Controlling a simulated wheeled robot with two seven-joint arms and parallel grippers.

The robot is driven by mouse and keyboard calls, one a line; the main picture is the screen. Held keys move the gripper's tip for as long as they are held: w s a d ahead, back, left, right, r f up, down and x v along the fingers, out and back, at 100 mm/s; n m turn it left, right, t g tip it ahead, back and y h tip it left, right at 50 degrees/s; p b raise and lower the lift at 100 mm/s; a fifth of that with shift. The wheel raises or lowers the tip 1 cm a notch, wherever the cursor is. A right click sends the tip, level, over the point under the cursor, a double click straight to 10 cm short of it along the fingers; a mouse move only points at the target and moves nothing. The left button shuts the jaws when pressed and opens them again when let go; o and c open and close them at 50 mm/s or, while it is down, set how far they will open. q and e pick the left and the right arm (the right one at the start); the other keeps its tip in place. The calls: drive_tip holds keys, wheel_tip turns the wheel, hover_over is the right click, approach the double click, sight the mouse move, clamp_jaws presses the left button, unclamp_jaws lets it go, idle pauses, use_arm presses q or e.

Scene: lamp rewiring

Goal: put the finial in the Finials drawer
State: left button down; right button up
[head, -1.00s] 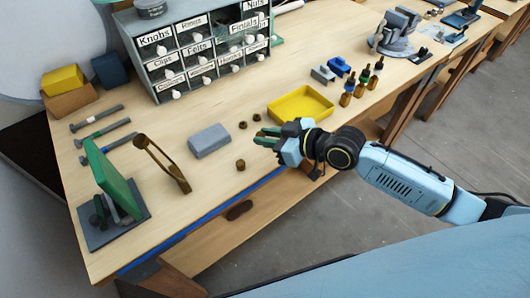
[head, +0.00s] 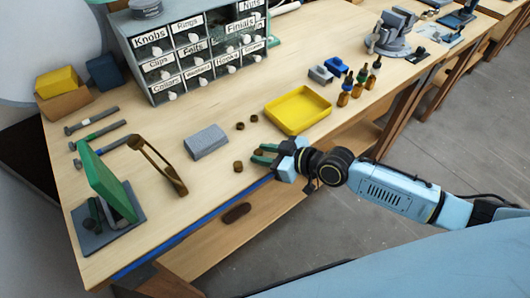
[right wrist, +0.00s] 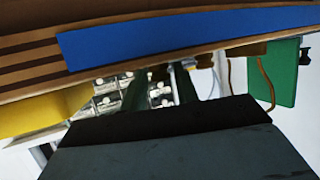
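Small brown-brass pieces lie on the workbench: one stands near the front edge (head: 238,166), and two lie farther back (head: 240,126) (head: 254,118). I cannot tell for certain which is the finial. My right gripper (head: 262,154) has its green fingers apart and empty, just right of the front piece, close to the bench edge. In the right wrist view the two dark fingers (right wrist: 161,92) are also apart, with nothing visible between them. My left gripper is not in view.
A grey block (head: 206,142) lies left of the pieces, with a brass arched part (head: 158,165) and a green panel (head: 105,185) beyond. A yellow tray (head: 299,110) and dropper bottles (head: 358,85) stand to the right. The blue bench edge (right wrist: 180,38) crosses the right wrist view.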

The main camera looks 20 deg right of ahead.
drive_tip(key=shift+o, duration=1)
drive_tip(key=shift+s+d+r, duration=0.1)
drive_tip(key=shift+s+d, duration=0.1)
drive_tip(key=shift+d, duration=0.1)
drive_tip(key=v, duration=1.2)
drive_tip(key=shift+s+r, duration=0.25)
drive_tip(key=shift+r, duration=0.1)
